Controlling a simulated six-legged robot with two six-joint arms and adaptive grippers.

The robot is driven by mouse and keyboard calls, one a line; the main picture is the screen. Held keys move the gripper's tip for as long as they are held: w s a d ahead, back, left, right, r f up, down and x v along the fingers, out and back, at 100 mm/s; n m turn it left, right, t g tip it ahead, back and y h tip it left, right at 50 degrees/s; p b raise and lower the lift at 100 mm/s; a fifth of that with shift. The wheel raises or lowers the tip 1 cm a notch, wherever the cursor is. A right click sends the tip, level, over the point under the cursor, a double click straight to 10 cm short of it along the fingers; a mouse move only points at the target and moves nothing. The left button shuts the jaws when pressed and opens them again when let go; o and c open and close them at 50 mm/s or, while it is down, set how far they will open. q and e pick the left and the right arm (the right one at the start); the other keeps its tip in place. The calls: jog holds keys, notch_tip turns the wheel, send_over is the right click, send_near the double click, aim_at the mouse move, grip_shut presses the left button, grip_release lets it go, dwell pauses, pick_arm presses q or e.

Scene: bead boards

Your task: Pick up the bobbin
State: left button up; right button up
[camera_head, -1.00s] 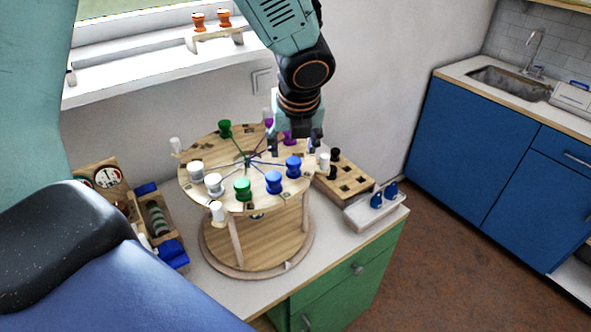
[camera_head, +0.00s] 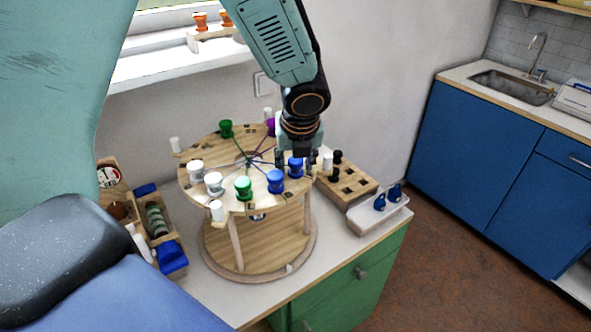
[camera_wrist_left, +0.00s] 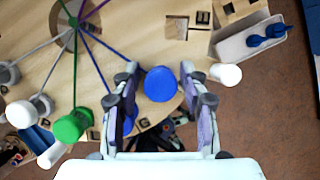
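A round wooden bead board (camera_head: 200,145) stands on a lower disc, with threads running from its centre to bobbins at its rim. My left gripper (camera_head: 296,160) is over its right side, pointing down. A blue bobbin (camera_head: 296,172) is beneath it; in the wrist view that bobbin (camera_wrist_left: 160,84) sits between the open fingers (camera_wrist_left: 160,92), with small gaps on both sides. A second blue bobbin (camera_head: 275,183) is beside it, partly behind a finger in the wrist view. Green (camera_head: 243,188) and white (camera_head: 213,184) bobbins follow along the rim. My right gripper is not in view.
A wooden block with holes (camera_head: 345,184) and a white tray (camera_head: 372,218) with blue pieces stand to the right. A wooden box with a blue item (camera_head: 171,257) is at left. The wall is behind.

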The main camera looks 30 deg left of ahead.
pick_arm(q)
jog(key=shift+w, duration=0.15)
jog(key=shift+c, duration=1.3)
jog(key=shift+s+r, duration=0.1)
jog(key=shift+s, duration=0.1)
grip_shut()
jog(key=shift+w, duration=0.1)
